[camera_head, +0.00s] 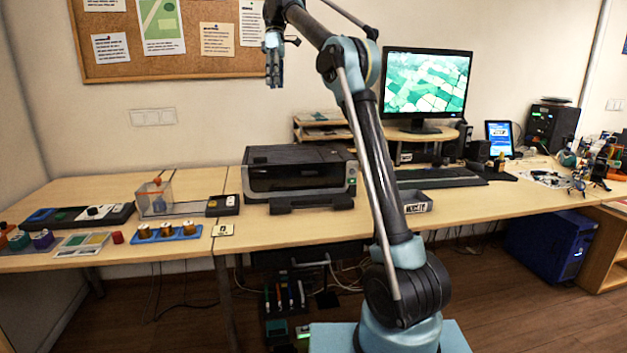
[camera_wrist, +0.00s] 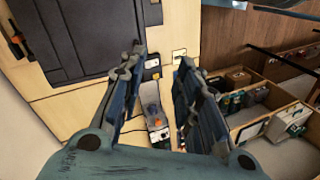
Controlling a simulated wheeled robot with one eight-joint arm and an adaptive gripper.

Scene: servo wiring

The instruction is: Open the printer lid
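The printer (camera_head: 298,178) is a dark box with a grey front, standing on the desk left of the monitor. Its lid (camera_head: 296,153) lies flat on top, closed. In the wrist view the printer's dark top (camera_wrist: 72,35) fills the upper left, beyond my fingers. My gripper (camera_head: 273,82) is high above the desk, in front of the corkboard and up and left of the printer's middle. It points down and is well apart from the lid. In the wrist view my gripper (camera_wrist: 160,65) has its two fingers spread with nothing between them.
A monitor (camera_head: 427,85) stands right of the printer, with a keyboard (camera_head: 437,178) in front of it. A clear box (camera_head: 155,197) and a blue tray with knobs (camera_head: 165,234) are on the left desk. A small grey bin (camera_head: 417,203) sits right of the printer.

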